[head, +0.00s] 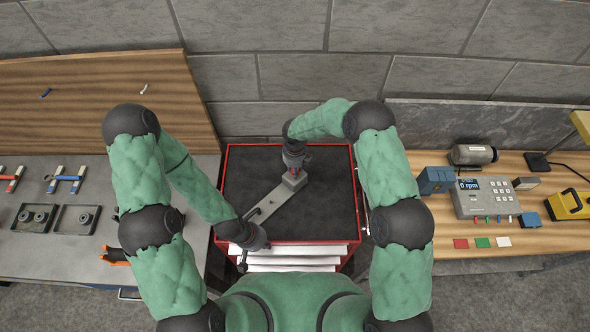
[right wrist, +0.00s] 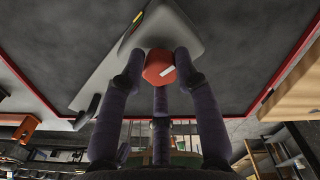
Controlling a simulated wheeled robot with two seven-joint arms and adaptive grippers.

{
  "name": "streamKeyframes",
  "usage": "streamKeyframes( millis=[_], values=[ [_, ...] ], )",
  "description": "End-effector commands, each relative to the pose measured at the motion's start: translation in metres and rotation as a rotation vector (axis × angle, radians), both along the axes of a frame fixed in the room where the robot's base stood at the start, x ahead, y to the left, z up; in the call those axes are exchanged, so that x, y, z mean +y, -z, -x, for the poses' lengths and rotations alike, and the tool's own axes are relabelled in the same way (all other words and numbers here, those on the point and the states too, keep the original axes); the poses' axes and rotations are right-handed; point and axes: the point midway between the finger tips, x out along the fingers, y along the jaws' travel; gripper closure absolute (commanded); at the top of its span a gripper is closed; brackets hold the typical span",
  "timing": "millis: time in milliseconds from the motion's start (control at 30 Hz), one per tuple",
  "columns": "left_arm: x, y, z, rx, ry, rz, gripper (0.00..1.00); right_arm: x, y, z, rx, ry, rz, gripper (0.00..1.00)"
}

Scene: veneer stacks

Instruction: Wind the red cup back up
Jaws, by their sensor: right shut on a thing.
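The red cup (right wrist: 158,66) is a small red cap with a white mark, at the raised end of a long grey metal base (head: 280,203). The base lies on the dark mat of a red-edged cabinet top. My right gripper (head: 294,168) is over the far right end of the base, with a little red showing under it. In the right wrist view its dark fingers (right wrist: 159,75) close around the red cup from the sides. My left gripper (head: 244,260) is at the front left corner of the cabinet, beside the near end of the base. Its fingers are mostly hidden.
The red cabinet top (head: 335,205) is otherwise bare. On the right bench are a grey meter box (head: 484,197) reading 0 rpm, a cylindrical motor (head: 473,155), coloured squares and a yellow case (head: 570,204). The left bench holds dark fixtures (head: 76,219) and clamps.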

Motion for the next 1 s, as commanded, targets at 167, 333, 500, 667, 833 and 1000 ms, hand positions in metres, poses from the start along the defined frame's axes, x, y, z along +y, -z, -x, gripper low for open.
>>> streamKeyframes(
  millis=[167,333,500,667,833,1000],
  values=[
    [0.000,-0.008,0.000,0.000,0.000,0.000,1.00,0.001,0.001,0.002,0.005,-0.006,0.001,0.91],
    [0.000,-0.014,0.000,0.000,0.000,0.000,1.00,0.000,0.000,0.002,0.005,-0.014,0.002,0.91],
    [0.000,-0.020,0.000,0.000,0.000,0.000,1.00,0.000,0.001,0.002,0.004,-0.023,0.000,0.91],
    [0.000,-0.025,0.000,0.000,0.000,0.000,1.00,0.000,0.000,0.001,0.004,-0.031,0.000,0.91],
    [0.000,-0.031,0.000,0.000,0.000,0.000,1.00,0.000,0.000,0.001,0.003,-0.041,0.001,0.91],
    [0.000,-0.037,0.000,0.000,0.000,0.000,1.00,0.000,0.000,0.000,0.002,-0.052,0.001,0.91]
  ],
)
